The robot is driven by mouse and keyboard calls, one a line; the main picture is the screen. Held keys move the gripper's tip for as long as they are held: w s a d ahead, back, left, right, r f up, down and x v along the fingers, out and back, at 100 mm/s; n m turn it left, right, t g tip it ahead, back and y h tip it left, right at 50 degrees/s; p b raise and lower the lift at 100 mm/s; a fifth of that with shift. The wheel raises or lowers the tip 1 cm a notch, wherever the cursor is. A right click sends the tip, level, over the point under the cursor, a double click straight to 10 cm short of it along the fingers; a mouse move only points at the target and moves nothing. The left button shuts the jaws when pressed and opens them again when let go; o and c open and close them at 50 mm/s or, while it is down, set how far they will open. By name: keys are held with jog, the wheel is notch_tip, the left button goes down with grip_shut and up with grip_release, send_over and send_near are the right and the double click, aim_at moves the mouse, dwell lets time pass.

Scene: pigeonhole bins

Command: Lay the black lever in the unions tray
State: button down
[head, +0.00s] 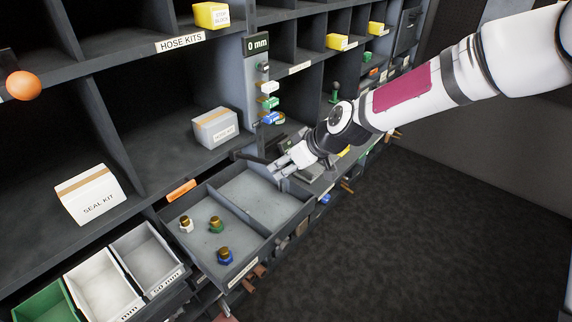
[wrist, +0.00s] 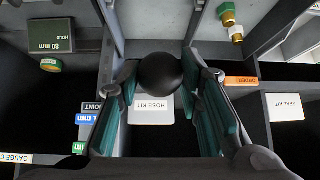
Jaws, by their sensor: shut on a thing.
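A pulled-out grey tray (head: 296,215) stands below the shelves in the head view. Its front label is too small to read, so I cannot tell whether it is the unions tray. Several brass fittings with coloured collars lie in its left part; its right part looks bare. My gripper (head: 281,166) is over the tray's back right corner. In the wrist view my gripper (wrist: 163,105) is shut on the black lever, whose round black knob (wrist: 160,73) shows between the teal-padded fingers.
A HOSE KIT box (head: 215,128) stands on the shelf behind the tray. An orange tag (head: 181,190) is on the shelf edge at the tray's left. A column with coloured tags (head: 268,103) rises behind my gripper. Open bins (head: 105,285) stand left; floor is clear at right.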

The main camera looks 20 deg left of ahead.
notch_tip(320, 180, down, 11)
jog(key=b, duration=0.3)
jog(key=shift+b, duration=0.35)
jog(key=shift+a+r, duration=0.1)
dwell(0.4)
jog(key=c, duration=1.1)
grip_release()
jog(key=shift+o, duration=0.2)
jog(key=shift+s+r, duration=0.1)
jog(key=p+v, duration=0.1)
jog(key=v, duration=0.2)
jog(key=shift+p, duration=0.3)
